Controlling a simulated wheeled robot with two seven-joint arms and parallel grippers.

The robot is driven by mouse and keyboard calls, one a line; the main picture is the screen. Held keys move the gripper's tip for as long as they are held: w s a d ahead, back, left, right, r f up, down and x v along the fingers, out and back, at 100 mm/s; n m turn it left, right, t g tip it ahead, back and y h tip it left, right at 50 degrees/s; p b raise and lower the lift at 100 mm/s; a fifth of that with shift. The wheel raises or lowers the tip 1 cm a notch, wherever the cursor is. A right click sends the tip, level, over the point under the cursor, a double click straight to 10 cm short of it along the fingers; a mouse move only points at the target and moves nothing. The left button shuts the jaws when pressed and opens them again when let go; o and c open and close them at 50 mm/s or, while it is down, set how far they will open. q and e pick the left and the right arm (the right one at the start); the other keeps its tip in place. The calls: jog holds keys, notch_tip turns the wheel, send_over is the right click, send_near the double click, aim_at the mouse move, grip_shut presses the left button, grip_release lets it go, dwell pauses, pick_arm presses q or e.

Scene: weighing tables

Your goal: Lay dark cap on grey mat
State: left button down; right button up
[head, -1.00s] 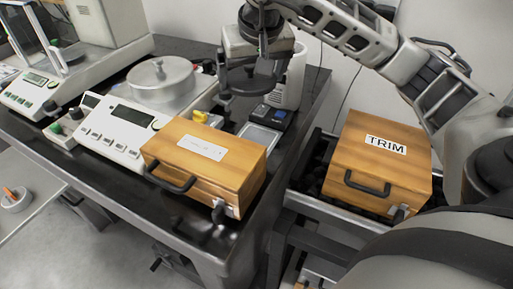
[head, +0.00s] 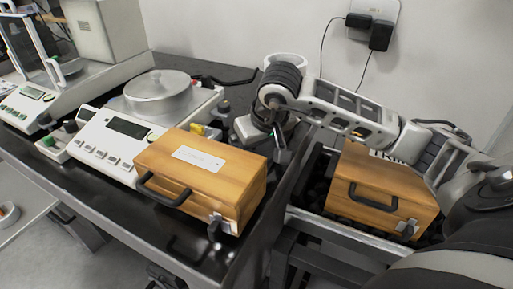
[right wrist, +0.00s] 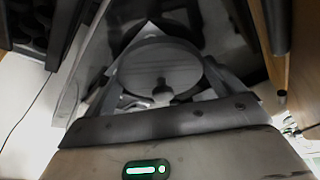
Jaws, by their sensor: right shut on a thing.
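My right gripper (head: 280,155) is low over the right end of the dark table, just past the near wooden case. In the right wrist view it is shut on a round, dark grey disc with a small knob, which I take as the dark cap (right wrist: 155,65). A pale corner (right wrist: 150,28) shows behind the disc; I cannot tell whether it is the grey mat or whether the disc touches it. In the head view the arm and gripper hide the cap and the mat's place. My left gripper is not in view.
A wooden case (head: 203,178) with a black handle stands close left of the gripper. A white balance (head: 118,138) with a round metal pan is behind it. Another wooden case (head: 375,197) sits in a tray (head: 320,227) at right, under my arm.

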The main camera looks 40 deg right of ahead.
jog(key=shift+f, duration=0.1)
jog(key=shift+f, duration=0.1)
jog(key=o, duration=0.6)
jog(key=shift+o, duration=0.2)
jog(key=shift+r, duration=0.3)
jog(key=p+v, duration=0.1)
jog(key=v, duration=1)
jog(key=shift+s+r, duration=0.25)
jog(key=shift+r, duration=0.05)
